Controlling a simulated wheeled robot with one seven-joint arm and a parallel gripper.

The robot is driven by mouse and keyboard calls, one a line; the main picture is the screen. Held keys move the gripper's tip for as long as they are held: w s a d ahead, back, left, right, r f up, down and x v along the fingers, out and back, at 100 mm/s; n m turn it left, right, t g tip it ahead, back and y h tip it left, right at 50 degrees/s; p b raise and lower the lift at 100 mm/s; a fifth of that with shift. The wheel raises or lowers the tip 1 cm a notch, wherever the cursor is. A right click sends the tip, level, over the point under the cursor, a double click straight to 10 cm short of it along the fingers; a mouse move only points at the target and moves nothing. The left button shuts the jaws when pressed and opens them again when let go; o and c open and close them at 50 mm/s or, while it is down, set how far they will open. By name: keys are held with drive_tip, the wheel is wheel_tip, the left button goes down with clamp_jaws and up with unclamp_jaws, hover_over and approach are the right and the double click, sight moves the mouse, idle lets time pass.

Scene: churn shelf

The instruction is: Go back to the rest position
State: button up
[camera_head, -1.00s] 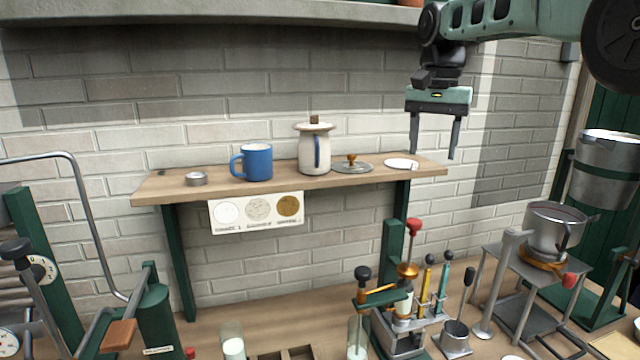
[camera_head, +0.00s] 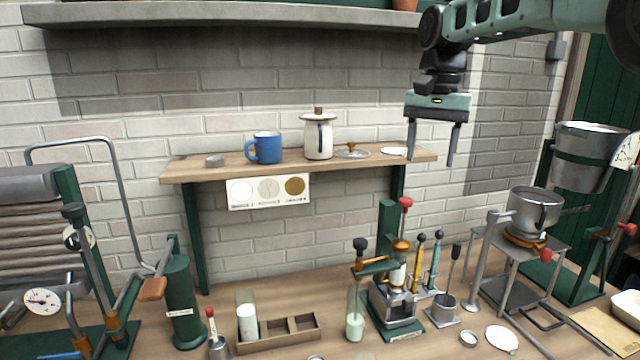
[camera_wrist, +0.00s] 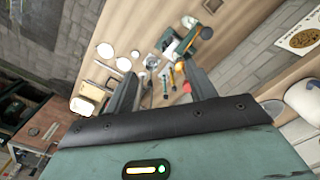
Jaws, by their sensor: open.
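My gripper (camera_head: 431,143) hangs from the arm at the upper right of the head view, fingers pointing down. It is open, with nothing between its fingers. Its fingertips are near the right end of the wooden shelf (camera_head: 230,171) in the picture. In the wrist view the two fingers (camera_wrist: 164,92) stand apart, with the bench and its tools beyond them.
A bench (camera_head: 290,274) with devices lies below; a grey ledge (camera_head: 230,16) runs above.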

drive_tip(key=s+a+f+n+y+b, duration=0.15)
drive_tip(key=s+a+f+n, duration=0.35)
drive_tip(key=s+f, duration=0.6)
drive_tip(key=s+a+f+n+h+b, duration=0.1)
drive_tip(key=s+a+f+n+b, duration=0.45)
drive_tip(key=s, duration=0.95)
drive_tip(key=s+d+f+n+p, duration=0.1)
drive_tip(key=s+d+f, duration=0.3)
drive_tip(key=s+f, duration=0.5)
drive_tip(key=shift+s+n, duration=0.65)
drive_tip(key=shift+s, duration=0.45)
